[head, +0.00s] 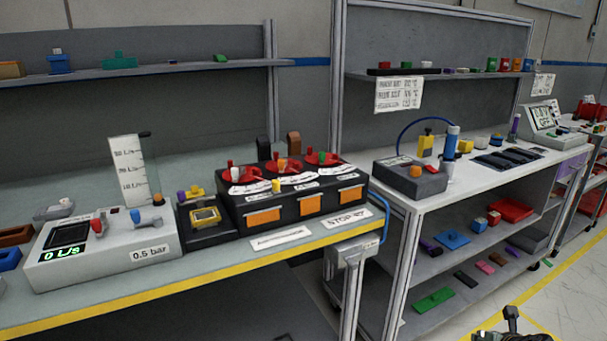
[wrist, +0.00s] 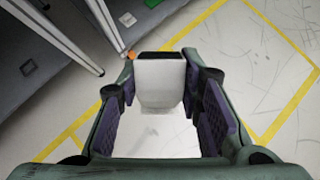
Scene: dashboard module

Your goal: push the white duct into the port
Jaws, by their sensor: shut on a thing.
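The white duct (wrist: 160,76) shows in the wrist view as a pale block with a dark far edge, between the two fingers. My gripper (wrist: 160,90) is shut on it, with the purple finger pads at its sides. The duct is held over the grey floor, away from any bench surface. In the head view only a dark part of my arm (head: 510,322) shows at the bottom right, and the duct cannot be made out there. I cannot make out the port in either view.
A bench (head: 130,305) with a yellow edge carries a gauge box (head: 105,255) and a black module (head: 295,205) with orange panels. A white shelf unit (head: 470,200) stands to its right. In the wrist view, pale posts (wrist: 75,38) stand at upper left; open floor lies right.

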